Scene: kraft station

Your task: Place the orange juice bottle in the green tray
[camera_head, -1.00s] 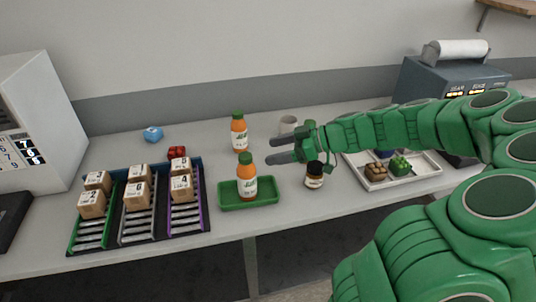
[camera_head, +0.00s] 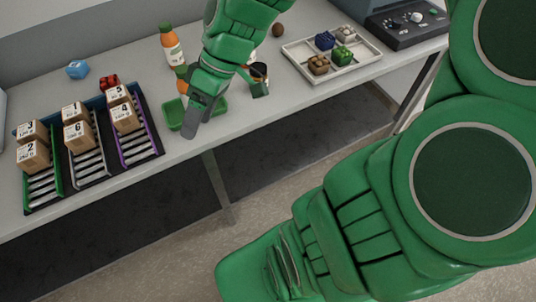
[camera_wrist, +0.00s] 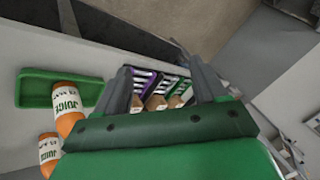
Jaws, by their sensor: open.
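An orange juice bottle with a white label stands in the green tray (camera_head: 172,116). In the head view my gripper (camera_head: 198,122) hides most of that bottle (camera_head: 181,72), leaving its orange top in view. In the wrist view the bottle (camera_wrist: 68,103) shows inside the tray (camera_wrist: 32,75), left of my fingers. A second orange juice bottle (camera_head: 172,47) stands on the table behind the tray; it also shows in the wrist view (camera_wrist: 48,152). My gripper (camera_wrist: 160,85) is open and empty, pointing down in front of the tray.
A rack (camera_head: 153,150) with several numbered boxes is left of the tray. A dark jar (camera_head: 259,78) stands close to my gripper's right. A white compartment tray (camera_head: 293,51) with small blocks is at the right. The table's front edge is near.

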